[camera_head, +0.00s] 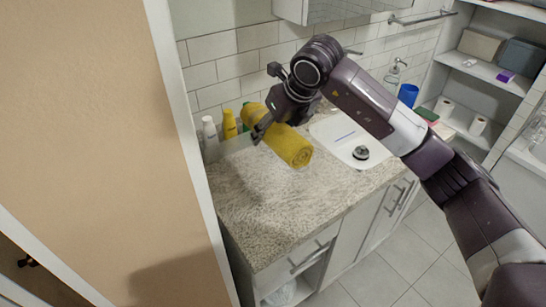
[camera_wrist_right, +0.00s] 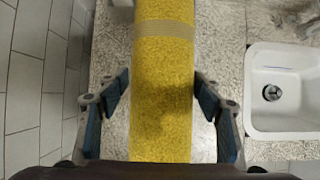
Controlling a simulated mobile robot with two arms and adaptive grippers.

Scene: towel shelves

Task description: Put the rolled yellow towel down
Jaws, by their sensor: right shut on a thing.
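The rolled yellow towel (camera_head: 288,146) is a thick roll held at the granite counter (camera_head: 262,205), left of the sink. My right gripper (camera_head: 263,127) is shut on it from above, near its far end. In the right wrist view the towel (camera_wrist_right: 162,105) runs lengthwise between the two fingers (camera_wrist_right: 160,92), with a paler band around it. Whether the towel touches the counter or hangs just above it I cannot tell. My left gripper is not in view.
A white sink (camera_head: 345,140) is set in the counter to the right. Bottles (camera_head: 210,130) stand at the back left by the tiled wall. The front left counter is clear.

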